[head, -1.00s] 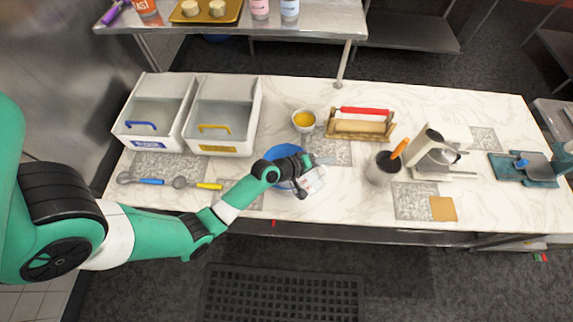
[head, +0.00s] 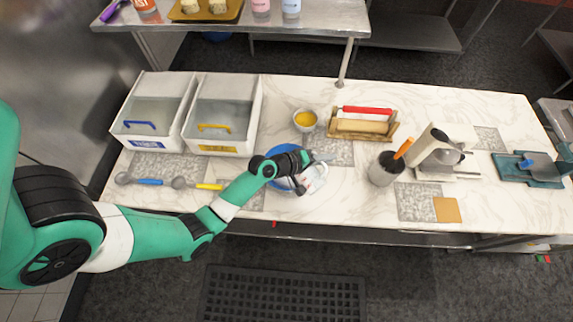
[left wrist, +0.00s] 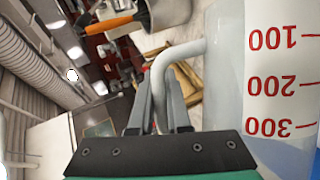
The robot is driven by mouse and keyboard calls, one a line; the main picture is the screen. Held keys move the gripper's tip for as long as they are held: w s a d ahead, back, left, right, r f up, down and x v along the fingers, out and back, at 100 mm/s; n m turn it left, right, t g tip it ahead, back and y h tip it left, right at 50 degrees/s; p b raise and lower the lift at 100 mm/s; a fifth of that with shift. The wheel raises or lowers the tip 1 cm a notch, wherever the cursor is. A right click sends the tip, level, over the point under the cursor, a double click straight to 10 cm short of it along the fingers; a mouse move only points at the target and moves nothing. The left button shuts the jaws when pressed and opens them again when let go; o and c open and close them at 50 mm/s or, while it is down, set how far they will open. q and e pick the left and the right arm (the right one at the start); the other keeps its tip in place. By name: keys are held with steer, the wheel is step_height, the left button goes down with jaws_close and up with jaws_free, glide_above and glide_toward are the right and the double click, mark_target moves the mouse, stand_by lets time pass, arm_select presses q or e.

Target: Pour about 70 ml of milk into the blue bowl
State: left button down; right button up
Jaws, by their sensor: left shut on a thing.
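The blue bowl (head: 280,152) stands on the marble counter, partly hidden behind my left gripper and forearm. My left gripper (head: 302,178) is over the bowl's right side, shut on the handle of a clear measuring jug (head: 318,177). In the left wrist view, the fingers (left wrist: 160,90) close around the pale curved handle (left wrist: 178,55). The jug wall (left wrist: 228,80) with red marks 100, 200 and 300 fills the right side. The jug looks tilted over the bowl. The milk level and any stream cannot be made out. My right gripper is not in view.
A grey utensil pot (head: 382,173) is to the right.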

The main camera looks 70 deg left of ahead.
arm_select(q)
steer(key=shift+a, duration=0.1)
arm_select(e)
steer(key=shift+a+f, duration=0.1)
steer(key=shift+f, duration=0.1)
arm_select(q)
steer(key=shift+s+a+n+b, duration=0.15)
steer(key=shift+a+n+b, duration=0.15)
steer(key=shift+a+b, duration=0.15)
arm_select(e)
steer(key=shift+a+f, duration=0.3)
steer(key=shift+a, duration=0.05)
arm_select(q)
steer(key=shift+a+f, duration=0.1)
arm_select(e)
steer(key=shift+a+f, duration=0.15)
